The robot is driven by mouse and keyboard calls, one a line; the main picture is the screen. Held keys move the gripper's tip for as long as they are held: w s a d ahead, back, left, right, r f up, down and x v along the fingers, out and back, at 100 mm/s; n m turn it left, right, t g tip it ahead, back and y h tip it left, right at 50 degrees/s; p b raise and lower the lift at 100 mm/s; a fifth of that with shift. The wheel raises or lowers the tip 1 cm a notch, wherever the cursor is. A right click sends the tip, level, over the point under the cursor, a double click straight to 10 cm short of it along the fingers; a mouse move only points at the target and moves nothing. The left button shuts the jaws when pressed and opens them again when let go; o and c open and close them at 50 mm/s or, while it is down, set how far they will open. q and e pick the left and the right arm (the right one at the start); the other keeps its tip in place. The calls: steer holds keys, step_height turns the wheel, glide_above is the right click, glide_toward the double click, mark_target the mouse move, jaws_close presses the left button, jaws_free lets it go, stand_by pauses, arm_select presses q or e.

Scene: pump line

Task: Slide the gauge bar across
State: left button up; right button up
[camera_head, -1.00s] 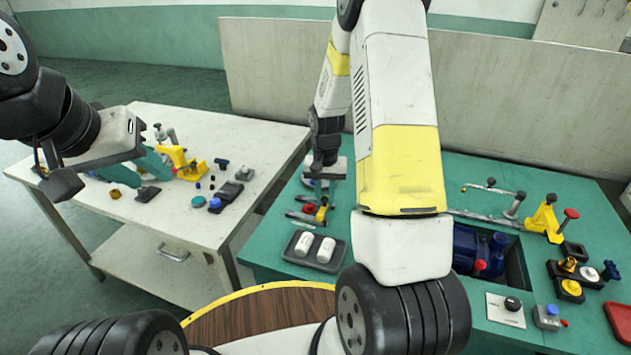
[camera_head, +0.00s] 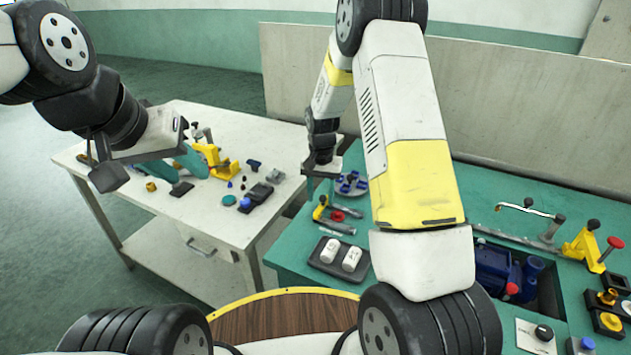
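My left gripper (camera_head: 145,165) hangs above the left part of the white table, over the teal parts. One dark finger hangs wide at its left end, so it looks open, with nothing seen in it. My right gripper (camera_head: 322,178) points down near the green bench's left edge, well left of the thin bar. Its finger gap is too small to read. My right forearm hides the middle of the bench.
The white table (camera_head: 190,232) holds a yellow clamp (camera_head: 215,160) and small parts. On the green bench are a grey tray (camera_head: 318,264) with two white cylinders, a blue pump (camera_head: 497,265) in a recess and a yellow stand (camera_head: 582,247).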

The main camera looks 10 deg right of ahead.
mark_target(321, 195)
steer(key=shift+r, duration=3.9)
steer(key=shift+r, duration=0.1)
steer(key=s+d+r+n+t+y, duration=0.1)
steer(key=s+r, duration=0.4)
steer(key=r, duration=0.3)
steer(key=s+d+r+n+t, duration=0.1)
steer(key=s+r+t, duration=0.1)
steer(key=s+r, duration=0.4)
steer(key=s+r+n+t, duration=0.1)
steer(key=s+r, duration=0.3)
steer(key=s, duration=0.4)
steer(key=s+r+n+t+y, duration=0.1)
steer(key=s+r, duration=0.3)
steer(key=s, duration=0.4)
steer(key=shift+s+d+t, duration=0.2)
steer(key=shift+s+t, duration=0.1)
steer(key=shift+t, duration=0.3)
